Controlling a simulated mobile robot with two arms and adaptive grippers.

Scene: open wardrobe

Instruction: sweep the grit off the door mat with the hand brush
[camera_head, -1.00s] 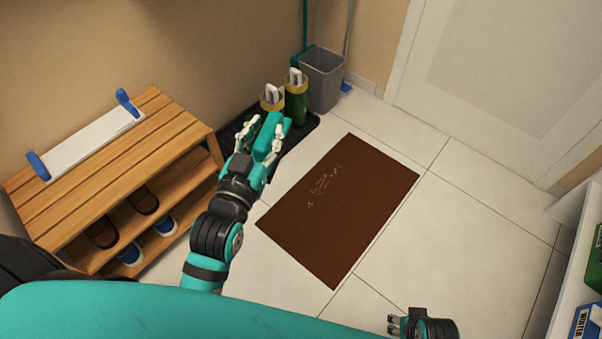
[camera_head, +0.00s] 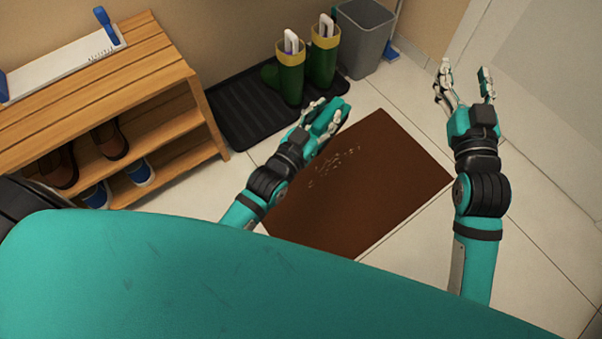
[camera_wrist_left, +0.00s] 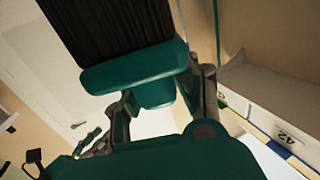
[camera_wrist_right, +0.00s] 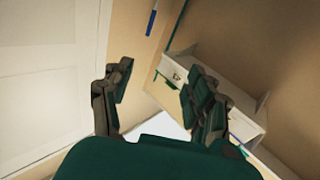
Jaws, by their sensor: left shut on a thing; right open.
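The brown door mat (camera_head: 375,195) lies flat on the tiles, with pale grit (camera_head: 338,168) scattered on its upper left part. My left gripper (camera_head: 326,116) is over the mat's upper left edge. It is shut on the hand brush, whose teal back (camera_wrist_left: 130,68) and dark bristles (camera_wrist_left: 110,22) fill the top of the left wrist view. In the head view the brush is hard to tell from the teal gripper. My right gripper (camera_head: 466,84) is open and empty, beyond the mat's right side; its spread fingers also show in the right wrist view (camera_wrist_right: 155,95).
A slatted wooden shoe bench (camera_head: 100,85) with shoes stands at left. A black boot tray (camera_head: 240,118) holds green boots (camera_head: 322,62) behind the mat, beside a grey bin (camera_head: 364,38). A white door (camera_head: 550,70) is at upper right. Tiles right of the mat are bare.

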